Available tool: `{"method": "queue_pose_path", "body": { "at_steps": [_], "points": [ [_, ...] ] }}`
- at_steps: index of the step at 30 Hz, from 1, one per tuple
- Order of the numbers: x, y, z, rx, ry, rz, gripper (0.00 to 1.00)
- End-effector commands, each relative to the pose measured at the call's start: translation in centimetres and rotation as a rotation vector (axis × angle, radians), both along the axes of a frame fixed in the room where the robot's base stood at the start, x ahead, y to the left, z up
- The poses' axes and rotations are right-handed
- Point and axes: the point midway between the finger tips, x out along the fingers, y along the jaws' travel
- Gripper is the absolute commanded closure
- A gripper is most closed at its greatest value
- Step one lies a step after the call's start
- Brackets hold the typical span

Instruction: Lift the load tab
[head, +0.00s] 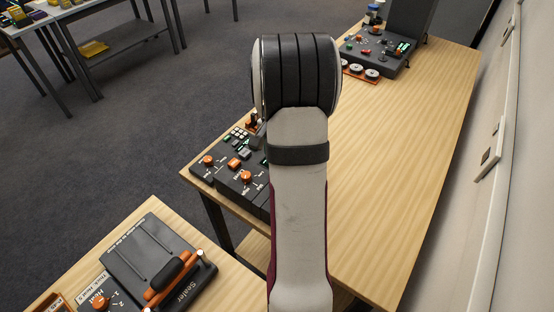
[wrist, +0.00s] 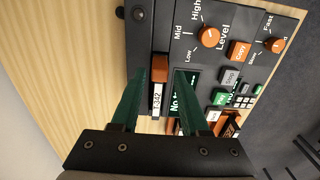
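An orange tab (wrist: 160,68) stands out from a dark device in the wrist view, with a white label reading something like "T-342" (wrist: 157,99) beside it. I take it for the load tab. My gripper (wrist: 158,76) is open, with its two dark green fingers one on each side of the tab. Gaps show between tab and fingers; how far the tips are above it I cannot tell. The dark device (wrist: 205,58) has orange knobs, a display and buttons. In the head view the device (head: 228,168) is partly covered by my arm, which hides the gripper and tab.
A sealer (head: 175,275) stands on a nearer wooden table at lower left. Another dark control box (head: 378,52) stands at the far end of the long wooden table (head: 400,150), whose right part is bare. A wall runs along the right.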

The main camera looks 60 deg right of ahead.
Motion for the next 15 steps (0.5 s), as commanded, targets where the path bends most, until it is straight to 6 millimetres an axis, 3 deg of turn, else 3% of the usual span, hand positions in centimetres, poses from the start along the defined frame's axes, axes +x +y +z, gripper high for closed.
{"method": "queue_pose_path", "body": {
  "at_steps": [11,15],
  "points": [
    [0.0,0.0,0.2,0.001,0.001,0.001,0.43],
    [0.0,0.0,2.5,-0.002,-0.002,0.0,0.43]
  ]
}}
